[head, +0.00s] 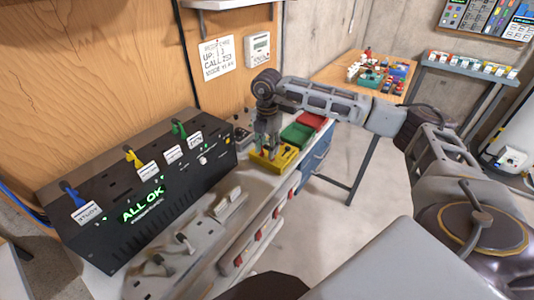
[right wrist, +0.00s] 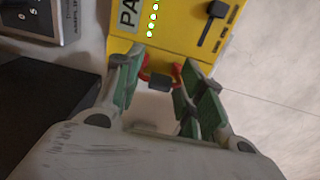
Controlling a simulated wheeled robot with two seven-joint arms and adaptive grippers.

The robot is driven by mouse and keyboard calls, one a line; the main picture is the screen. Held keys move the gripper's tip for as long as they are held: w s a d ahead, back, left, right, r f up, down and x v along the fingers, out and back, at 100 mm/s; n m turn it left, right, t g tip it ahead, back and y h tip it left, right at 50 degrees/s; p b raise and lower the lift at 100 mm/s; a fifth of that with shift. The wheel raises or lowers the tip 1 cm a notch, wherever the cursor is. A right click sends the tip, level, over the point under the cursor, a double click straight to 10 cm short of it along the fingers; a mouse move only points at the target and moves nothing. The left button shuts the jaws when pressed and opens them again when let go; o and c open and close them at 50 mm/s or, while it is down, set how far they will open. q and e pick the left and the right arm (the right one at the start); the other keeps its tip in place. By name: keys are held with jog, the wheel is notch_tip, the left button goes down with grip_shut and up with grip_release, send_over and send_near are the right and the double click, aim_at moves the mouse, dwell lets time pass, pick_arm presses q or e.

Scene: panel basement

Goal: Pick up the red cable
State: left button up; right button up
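My right gripper (head: 267,150) points down at a small yellow box (head: 283,160) on the bench, beyond the black panel. In the right wrist view its green-padded fingers (right wrist: 160,75) stand apart at the edge of the yellow box (right wrist: 180,18). Between them is a dark block, with red bits (right wrist: 177,70) beside it. These may be part of the red cable, but I cannot tell; no full red cable shows. I see no clear contact with the fingers. My left gripper is out of view.
A wooden table (head: 340,70) with small parts is further back. The floor at right is clear.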

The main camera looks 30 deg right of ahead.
aim_at(267, 145)
grip_shut()
jog(key=shift+r, duration=0.2)
notch_tip(267, 145, up, 8)
jog(key=shift+r+b, duration=0.1)
jog(key=shift+b, duration=0.35)
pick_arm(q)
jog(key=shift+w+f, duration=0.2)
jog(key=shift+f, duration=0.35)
pick_arm(e)
jog(key=shift+r, duration=0.7)
